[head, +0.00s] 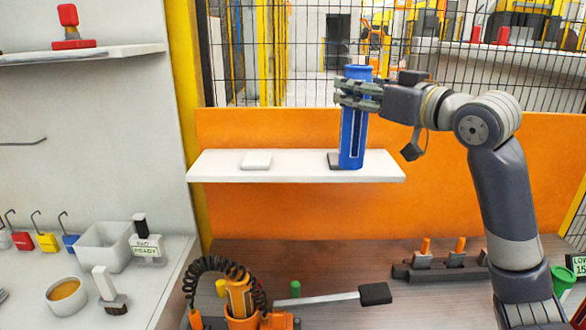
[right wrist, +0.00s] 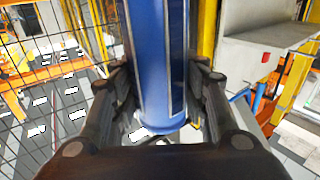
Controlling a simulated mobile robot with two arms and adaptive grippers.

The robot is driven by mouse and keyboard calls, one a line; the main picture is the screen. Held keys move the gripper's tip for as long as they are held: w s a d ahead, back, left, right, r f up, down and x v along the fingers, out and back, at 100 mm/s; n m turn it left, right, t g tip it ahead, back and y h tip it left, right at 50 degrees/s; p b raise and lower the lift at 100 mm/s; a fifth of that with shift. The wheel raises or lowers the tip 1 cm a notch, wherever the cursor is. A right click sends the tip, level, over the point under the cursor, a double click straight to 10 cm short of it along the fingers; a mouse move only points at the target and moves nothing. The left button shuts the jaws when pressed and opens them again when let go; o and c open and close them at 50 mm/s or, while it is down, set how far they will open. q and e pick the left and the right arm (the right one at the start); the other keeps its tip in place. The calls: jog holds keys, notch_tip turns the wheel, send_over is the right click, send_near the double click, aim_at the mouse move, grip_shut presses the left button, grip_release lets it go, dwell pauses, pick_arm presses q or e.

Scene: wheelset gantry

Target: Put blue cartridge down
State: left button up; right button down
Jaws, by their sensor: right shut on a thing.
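The blue cartridge (head: 353,138) is an upright blue cylinder with a dark stripe down its side. My right gripper (head: 358,95) is shut around the upper part of the cartridge, coming from the right. In the right wrist view the cartridge (right wrist: 158,65) stands between the two fingers of the right gripper (right wrist: 160,95). My left gripper is not in view.
A small white block (head: 256,161) lies on the left part of the shelf. A wire mesh fence (head: 270,60) stands behind it. Below, a bench holds a coiled-cord orange tool (head: 238,295), a mallet (head: 374,294) and a dark rack (head: 440,268) with orange-tipped pieces. The shelf's middle is clear.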

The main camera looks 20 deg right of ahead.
jog(key=w+a+f+p, duration=0.2)
jog(key=w+f+p, duration=0.1)
jog(key=w, duration=0.5)
jog(key=w+a+f+p, duration=0.2)
jog(key=w+a+p, duration=0.1)
jog(key=w, duration=0.5)
jog(key=shift+f+p, duration=0.4)
jog(key=shift+p, duration=0.5)
jog(key=shift+a+f, duration=0.1)
jog(key=c, duration=0.9)
grip_release()
jog(key=shift+s+f, duration=0.1)
jog(key=shift+f, duration=0.05)
jog(key=shift+c, duration=0.2)
jog(key=shift+r, duration=0.2)
jog(key=b+v, duration=0.4)
jog(key=v, duration=0.8)
